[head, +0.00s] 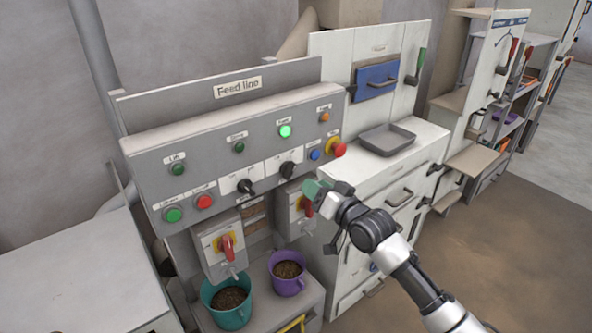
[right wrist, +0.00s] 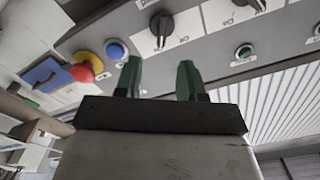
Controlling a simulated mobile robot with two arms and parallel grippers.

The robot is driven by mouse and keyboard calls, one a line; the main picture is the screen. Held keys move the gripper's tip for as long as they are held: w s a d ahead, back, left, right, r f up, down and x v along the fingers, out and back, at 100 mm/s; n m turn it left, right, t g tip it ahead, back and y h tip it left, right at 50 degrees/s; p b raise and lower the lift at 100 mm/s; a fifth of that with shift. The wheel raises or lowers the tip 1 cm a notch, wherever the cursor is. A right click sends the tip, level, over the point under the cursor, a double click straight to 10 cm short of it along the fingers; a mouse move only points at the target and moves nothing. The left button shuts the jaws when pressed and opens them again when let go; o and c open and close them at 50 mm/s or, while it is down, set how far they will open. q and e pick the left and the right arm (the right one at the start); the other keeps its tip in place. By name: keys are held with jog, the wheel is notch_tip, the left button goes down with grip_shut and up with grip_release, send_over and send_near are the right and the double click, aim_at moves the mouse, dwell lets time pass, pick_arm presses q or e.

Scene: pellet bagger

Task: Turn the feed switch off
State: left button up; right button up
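A grey control panel (head: 225,150) under a "Feed line" sign (head: 237,86) carries two black rotary knobs, a left one (head: 246,186) and a right one (head: 287,169). Their labels are too small to read, so I cannot tell which is the feed switch. My right gripper (head: 315,187) is just below and right of the right knob. In the right wrist view its two green fingers (right wrist: 160,68) stand apart with nothing between them. A black knob (right wrist: 162,25) shows beyond the fingertips there, apart from them. My left gripper is not in view.
A red mushroom button (head: 339,150) and a blue button (head: 315,155) sit close by on the panel. Two boxes with red handles (head: 226,244) (head: 307,206) hang below. Teal (head: 229,303) and purple (head: 287,280) pellet buckets stand underneath. A grey tray (head: 387,139) is at right.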

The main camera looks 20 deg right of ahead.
aim_at(293, 171)
jog(key=p+x, duration=0.1)
jog(key=x, duration=0.5)
jog(key=shift+a+r, duration=0.15)
jog(key=shift+a, duration=0.05)
jog(key=shift+x, duration=0.8)
grip_shut()
